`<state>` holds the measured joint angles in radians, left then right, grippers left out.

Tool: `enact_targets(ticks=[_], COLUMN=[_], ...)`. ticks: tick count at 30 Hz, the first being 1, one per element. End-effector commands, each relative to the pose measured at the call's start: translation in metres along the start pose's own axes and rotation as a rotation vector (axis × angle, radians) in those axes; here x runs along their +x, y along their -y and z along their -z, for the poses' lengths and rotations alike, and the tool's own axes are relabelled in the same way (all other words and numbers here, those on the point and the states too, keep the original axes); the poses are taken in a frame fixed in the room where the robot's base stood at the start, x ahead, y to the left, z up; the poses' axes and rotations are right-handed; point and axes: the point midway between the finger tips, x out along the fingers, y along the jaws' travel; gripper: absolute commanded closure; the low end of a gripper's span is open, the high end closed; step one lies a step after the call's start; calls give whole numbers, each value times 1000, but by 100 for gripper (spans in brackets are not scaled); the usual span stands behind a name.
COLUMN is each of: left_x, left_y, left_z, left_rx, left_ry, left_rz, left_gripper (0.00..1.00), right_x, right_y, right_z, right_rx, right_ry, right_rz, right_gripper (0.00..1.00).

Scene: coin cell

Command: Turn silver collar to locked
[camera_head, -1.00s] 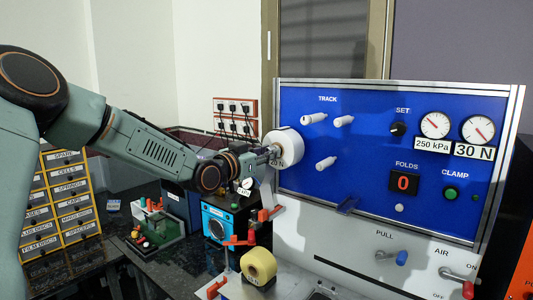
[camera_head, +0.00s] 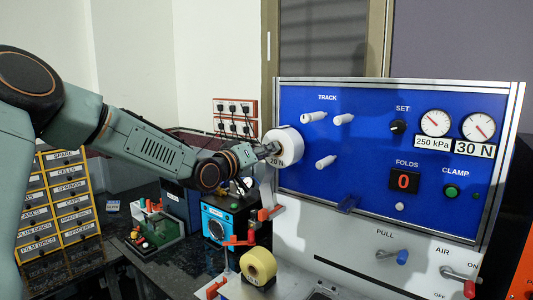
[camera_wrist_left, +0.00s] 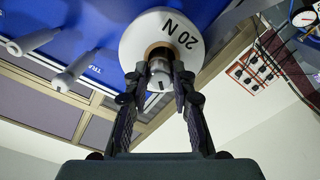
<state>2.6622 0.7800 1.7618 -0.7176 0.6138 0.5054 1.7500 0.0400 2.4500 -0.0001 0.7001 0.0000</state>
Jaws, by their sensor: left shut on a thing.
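A white roll (camera_head: 285,143) marked 20 N sits on the left part of the blue panel; it also shows in the left wrist view (camera_wrist_left: 134,45). At its centre, inside a brown ring, is the silver collar (camera_wrist_left: 160,63) with a dark slot in its end face. My left gripper (camera_wrist_left: 159,76) has a finger on each side of the collar and is shut on it. In the head view the left gripper (camera_head: 268,150) reaches the roll's front face and hides the collar. My right gripper is not in view.
White pegs (camera_head: 326,162) stick out of the blue panel (camera_head: 350,100) right of the roll. Below are a yellow roll (camera_head: 258,266), red-orange handles (camera_head: 240,240) and a blue box (camera_head: 216,222). PULL (camera_head: 400,257) and AIR levers (camera_head: 465,285) stand at lower right.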

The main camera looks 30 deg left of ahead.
Motion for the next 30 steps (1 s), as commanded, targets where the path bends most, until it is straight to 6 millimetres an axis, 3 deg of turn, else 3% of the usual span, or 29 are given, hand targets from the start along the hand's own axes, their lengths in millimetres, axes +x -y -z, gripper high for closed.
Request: enact_targets(ticks=[18,30], left_x=[0,0], left_y=[0,1], left_z=[2,2], left_rx=[-548,-734], left_ry=[-5,-6], left_rz=[-2,-3], left_gripper=[100,100], right_x=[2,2], right_y=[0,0], right_z=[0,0], right_rx=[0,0], right_ry=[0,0], right_rz=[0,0], right_gripper=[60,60])
